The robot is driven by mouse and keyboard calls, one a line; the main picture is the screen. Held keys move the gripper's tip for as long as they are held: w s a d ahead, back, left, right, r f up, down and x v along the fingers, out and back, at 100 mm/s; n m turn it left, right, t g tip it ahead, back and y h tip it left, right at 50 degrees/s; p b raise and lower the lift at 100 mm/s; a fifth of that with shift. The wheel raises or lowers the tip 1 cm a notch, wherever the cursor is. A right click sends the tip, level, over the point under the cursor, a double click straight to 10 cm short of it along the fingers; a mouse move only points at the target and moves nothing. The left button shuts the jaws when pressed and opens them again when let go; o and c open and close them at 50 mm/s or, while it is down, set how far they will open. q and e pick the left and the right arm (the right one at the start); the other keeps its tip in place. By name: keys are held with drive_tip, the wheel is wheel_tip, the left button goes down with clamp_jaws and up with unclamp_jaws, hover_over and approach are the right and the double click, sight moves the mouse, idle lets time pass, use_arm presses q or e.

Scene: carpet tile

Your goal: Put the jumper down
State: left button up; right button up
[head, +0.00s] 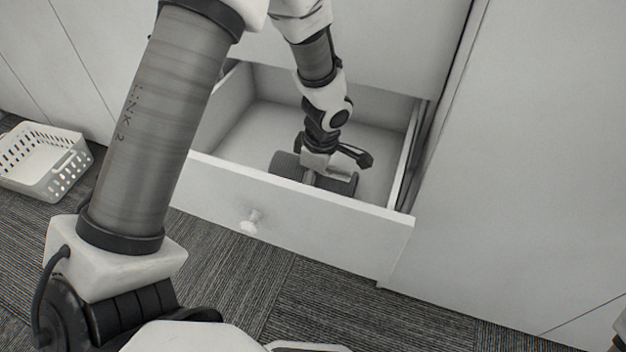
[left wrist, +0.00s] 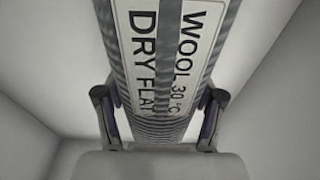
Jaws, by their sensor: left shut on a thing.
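The jumper (head: 287,167) is a dark grey knitted roll, low inside the open white drawer (head: 290,205). In the left wrist view the jumper (left wrist: 160,80) shows ribbed fabric and a pale label reading "WOOL 30°C DRY FLAT". My left gripper (head: 322,168) reaches down into the drawer and is shut on the jumper. The left wrist view shows its fingers (left wrist: 158,100) on either side of the roll. The drawer front hides the jumper's lower side, so I cannot tell whether it touches the drawer floor.
The drawer's floor behind the jumper (head: 265,120) is bare. The drawer front has a round white knob (head: 250,221). A white perforated basket (head: 45,160) stands on the grey carpet at the left. A white cabinet panel (head: 530,170) rises at the right.

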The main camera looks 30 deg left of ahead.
use_arm(q)
drive_tip(key=shift+f, duration=0.1)
drive_tip(key=o, duration=1.6)
drive_tip(key=shift+r, duration=0.25)
drive_tip(key=r+p, duration=0.1)
drive_tip(key=r, duration=0.3)
drive_tip(key=d+r+p, duration=0.1)
drive_tip(key=r+p, duration=0.1)
drive_tip(key=r, duration=0.2)
drive_tip(key=r+p, duration=0.2)
drive_tip(key=r, duration=0.1)
drive_tip(key=shift+w+d+r, duration=0.15)
drive_tip(key=shift+d+r, duration=0.1)
drive_tip(key=shift+r, duration=0.15)
